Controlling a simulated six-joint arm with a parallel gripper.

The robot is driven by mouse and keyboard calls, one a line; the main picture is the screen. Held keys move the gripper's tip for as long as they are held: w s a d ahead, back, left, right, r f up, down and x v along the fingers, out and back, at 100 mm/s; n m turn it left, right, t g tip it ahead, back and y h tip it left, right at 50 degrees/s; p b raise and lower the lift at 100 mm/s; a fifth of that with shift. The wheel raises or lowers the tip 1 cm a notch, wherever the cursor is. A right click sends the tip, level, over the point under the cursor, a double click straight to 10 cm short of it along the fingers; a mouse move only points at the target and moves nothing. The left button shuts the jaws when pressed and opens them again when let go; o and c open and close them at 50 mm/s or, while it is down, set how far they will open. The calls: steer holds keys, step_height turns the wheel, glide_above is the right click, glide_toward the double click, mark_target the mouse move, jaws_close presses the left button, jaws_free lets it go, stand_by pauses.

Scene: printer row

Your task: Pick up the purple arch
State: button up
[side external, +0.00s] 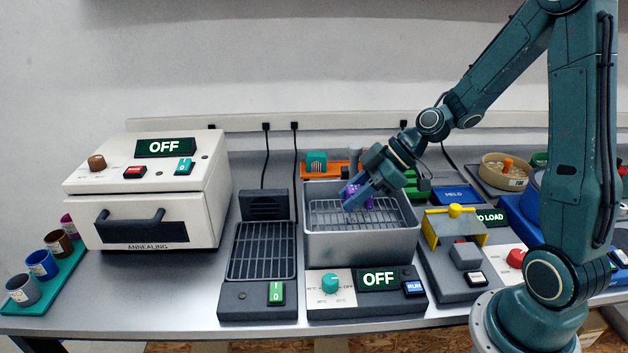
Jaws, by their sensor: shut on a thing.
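The purple arch (351,190) is small and partly hidden behind my gripper in the side external view. It is at the open grey metal basin with a wire rack (326,211) inside. My gripper (357,202) reaches down into the basin from the upper right and is shut on the purple arch. The fingers cover much of the arch, so I cannot tell whether it touches the rack.
Basin walls (362,245) surround my gripper. A white annealing oven (150,190) and a black grille unit (262,250) stand to the left. A yellow-framed device (455,228) stands to the right. Orange and green items (317,165) sit behind the basin.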

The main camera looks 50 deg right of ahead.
mark_target(353, 189)
step_height(353, 189, up, 17)
steer(key=shift+r, duration=0.2)
stand_by(0.3)
stand_by(0.5)
